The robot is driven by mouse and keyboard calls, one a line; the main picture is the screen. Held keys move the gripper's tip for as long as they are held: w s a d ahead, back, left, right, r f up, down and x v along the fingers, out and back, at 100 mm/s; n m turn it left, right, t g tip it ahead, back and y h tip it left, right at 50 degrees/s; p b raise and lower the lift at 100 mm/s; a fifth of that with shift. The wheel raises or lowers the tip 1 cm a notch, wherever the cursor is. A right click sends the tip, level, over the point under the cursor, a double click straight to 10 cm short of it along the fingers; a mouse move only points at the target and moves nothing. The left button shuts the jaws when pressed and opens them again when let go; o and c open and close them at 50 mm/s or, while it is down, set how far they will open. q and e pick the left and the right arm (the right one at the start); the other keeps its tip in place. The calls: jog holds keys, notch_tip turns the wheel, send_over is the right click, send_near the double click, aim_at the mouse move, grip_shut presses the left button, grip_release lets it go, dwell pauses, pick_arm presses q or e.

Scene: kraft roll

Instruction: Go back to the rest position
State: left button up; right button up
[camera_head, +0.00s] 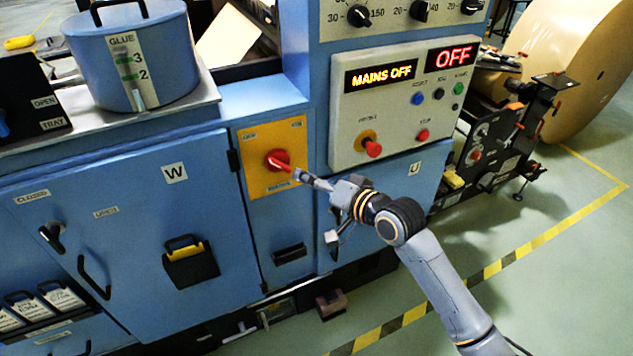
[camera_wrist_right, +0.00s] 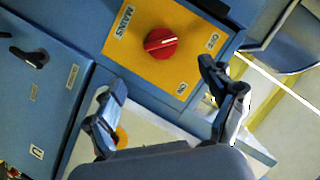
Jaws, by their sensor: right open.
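My right gripper (camera_head: 317,208) is open and empty in front of the blue machine. In the head view one finger points up and left at the red mains knob (camera_head: 278,160), and the other hangs lower. In the right wrist view both fingers of the gripper (camera_wrist_right: 160,80) are spread, and the red knob (camera_wrist_right: 160,41) lies beyond their tips on its yellow plate (camera_wrist_right: 190,60), with nothing held between them. The display (camera_head: 380,77) reads MAINS OFF. My left gripper is not in view.
The control panel (camera_head: 395,115) with buttons and a red OFF display (camera_head: 452,58) is above my gripper. A blue glue pot (camera_head: 132,60) stands on the left ledge. A large kraft roll (camera_head: 580,60) is at the right. The floor at lower right is clear around striped tape.

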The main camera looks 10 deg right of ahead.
jog(key=shift+f, duration=0.1)
dwell(0.3)
jog(key=s+d+f+g+h, duration=0.1)
jog(key=d+f+h, duration=0.15)
jog(key=f, duration=0.85)
jog(key=s+d+f+g+h, duration=0.1)
jog(key=d+f, duration=0.3)
jog(key=f, duration=0.7)
jog(key=s+d+f+g+h, duration=0.1)
jog(key=s+d+f, duration=0.1)
jog(key=s+f, duration=0.45)
jog(key=s+d+f+g+h, duration=0.1)
jog(key=s+d+f, duration=0.2)
jog(key=f, duration=0.6)
jog(key=s+d+f+n+g+h, duration=0.1)
jog(key=s+d+f+g, duration=0.1)
jog(key=s+f, duration=0.7)
jog(key=s+d+f+n+g+h, duration=0.1)
jog(key=s+f+g, duration=0.1)
jog(key=s+f, duration=0.7)
jog(key=s+d+f+n+g, duration=0.1)
jog(key=s+f, duration=0.1)
jog(key=s, duration=0.9)
jog(key=s+f+n+g, duration=0.1)
jog(key=s+f+g, duration=0.1)
jog(key=s, duration=1)
jog(key=shift+s+d+n+h, duration=0.3)
jog(key=shift+d+n+h, duration=0.05)
jog(key=shift+n, duration=0.05)
